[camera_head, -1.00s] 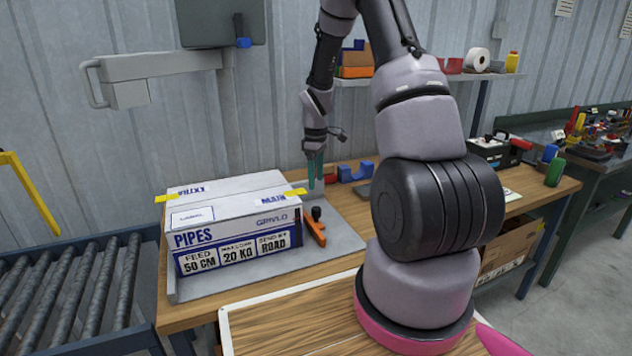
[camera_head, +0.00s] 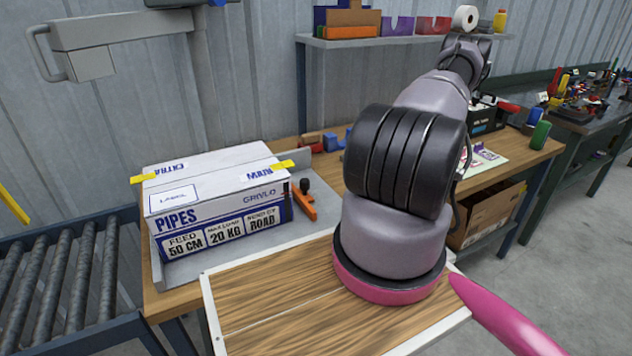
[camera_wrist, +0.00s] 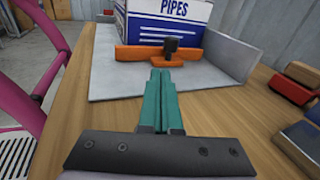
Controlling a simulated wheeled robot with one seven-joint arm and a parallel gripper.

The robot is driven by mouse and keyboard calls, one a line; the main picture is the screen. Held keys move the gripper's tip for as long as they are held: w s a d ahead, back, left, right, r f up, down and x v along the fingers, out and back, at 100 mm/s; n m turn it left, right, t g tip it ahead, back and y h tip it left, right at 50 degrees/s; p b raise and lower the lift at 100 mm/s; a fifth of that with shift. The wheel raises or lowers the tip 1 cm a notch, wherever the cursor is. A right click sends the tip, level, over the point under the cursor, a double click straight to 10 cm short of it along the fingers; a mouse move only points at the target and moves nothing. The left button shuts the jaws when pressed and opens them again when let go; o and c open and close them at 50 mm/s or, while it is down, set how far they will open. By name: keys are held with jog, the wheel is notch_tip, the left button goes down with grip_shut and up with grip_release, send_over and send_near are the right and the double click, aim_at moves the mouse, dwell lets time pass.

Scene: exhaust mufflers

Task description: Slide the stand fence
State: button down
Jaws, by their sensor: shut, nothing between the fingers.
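The orange fence (camera_head: 303,205), a bar with a black knob, lies on the grey metal stand (camera_head: 205,262) beside the right end of the pipes box (camera_head: 215,215). In the wrist view, the fence (camera_wrist: 145,54) runs across the stand (camera_wrist: 110,85) in front of the box (camera_wrist: 165,20), with its knob (camera_wrist: 171,45) standing upright. My gripper (camera_wrist: 160,74) has its teal fingers together and empty, pointing toward the fence. The fingertips appear short of the fence in the picture; I cannot judge the exact gap. In the head view my gripper is hidden behind my arm.
An upright grey plate (camera_wrist: 230,55) edges the stand. Red and blue blocks (camera_wrist: 293,95) lie on the wooden bench (camera_wrist: 215,120) to the right in the wrist view. A roller conveyor (camera_head: 60,280) stands left of the bench. A shelf (camera_head: 385,42) hangs behind.

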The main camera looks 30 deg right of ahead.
jog(key=shift+w+d+f+m+t, duration=0.1)
jog(key=shift+w+d+m+t, duration=0.05)
jog(key=shift+d+m+t, duration=0.65)
send_near(302, 189)
jog(key=w+a, duration=0.3)
jog(key=shift+a+r, duration=0.15)
jog(key=shift+r, duration=0.2)
